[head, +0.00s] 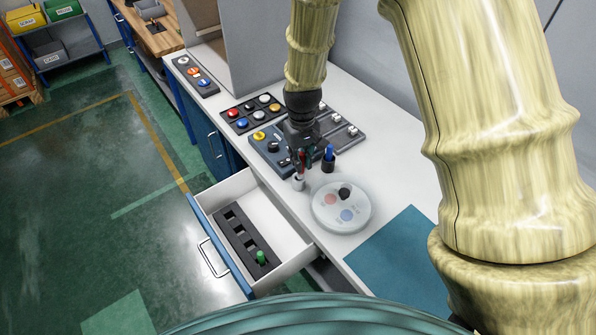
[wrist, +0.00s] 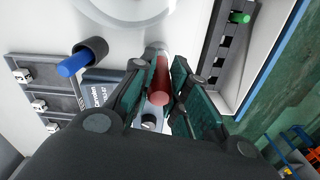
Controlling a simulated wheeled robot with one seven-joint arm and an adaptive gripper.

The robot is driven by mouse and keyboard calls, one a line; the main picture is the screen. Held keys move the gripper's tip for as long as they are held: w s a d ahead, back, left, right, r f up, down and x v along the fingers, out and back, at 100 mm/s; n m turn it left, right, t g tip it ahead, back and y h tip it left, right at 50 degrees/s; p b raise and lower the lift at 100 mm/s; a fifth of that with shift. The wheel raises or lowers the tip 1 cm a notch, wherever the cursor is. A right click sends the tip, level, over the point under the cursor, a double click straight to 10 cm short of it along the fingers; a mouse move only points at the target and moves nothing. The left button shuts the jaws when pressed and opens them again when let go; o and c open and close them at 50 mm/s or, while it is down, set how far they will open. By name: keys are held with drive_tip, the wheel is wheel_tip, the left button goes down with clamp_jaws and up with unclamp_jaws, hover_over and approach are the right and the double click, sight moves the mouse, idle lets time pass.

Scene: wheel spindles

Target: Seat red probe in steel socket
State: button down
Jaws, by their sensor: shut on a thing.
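The red probe (head: 302,159) is upright between the fingers of my gripper (head: 306,152), which is shut on it. In the wrist view the red probe (wrist: 160,82) runs between the two dark green finger pads (wrist: 162,90). The steel socket (head: 298,183) is a small pale cup on the white worktop, directly below the probe. In the wrist view the socket (wrist: 154,52) shows at the probe's far end, partly hidden. The probe's lower end meets or overlaps the socket's mouth; I cannot tell how deep it sits.
A blue probe stands in a dark socket (head: 328,163) to the right. A round pale dish (head: 341,207) is close in front. Button panels (head: 252,113) lie behind. The open drawer (head: 285,228) holds a black rack with a green probe (head: 261,257). A teal mat (head: 395,260) is at right.

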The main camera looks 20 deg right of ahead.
drive_tip(key=shift+s+f, duration=0.25)
drive_tip(key=w+f, duration=0.1)
drive_tip(key=w+f+b, duration=0.1)
drive_tip(key=f, duration=0.1)
drive_tip(key=f+b, duration=0.1)
drive_tip(key=shift+w+a+f, duration=0.1)
drive_tip(key=shift+w+f, duration=0.2)
drive_tip(key=shift+w, duration=0.1)
drive_tip(key=shift+s+f+b, duration=0.1)
drive_tip(key=shift+f+b, duration=0.15)
drive_tip(key=shift+b, duration=0.1)
drive_tip(key=shift+s+r, duration=0.3)
drive_tip(key=shift+s, duration=0.25)
drive_tip(key=c, duration=1.4)
unclamp_jaws()
drive_tip(key=shift+w+f, duration=0.3)
drive_tip(key=shift+w, duration=0.05)
drive_tip(key=shift+s+r, duration=0.2)
drive_tip(key=shift+s, duration=0.05)
drive_tip(key=shift+w+r, duration=0.25)
drive_tip(key=shift+r, duration=0.05)
drive_tip(key=shift+s+r+b, duration=0.15)
drive_tip(key=shift+r+b, duration=2.1)
drive_tip(key=shift+r, duration=3.4)
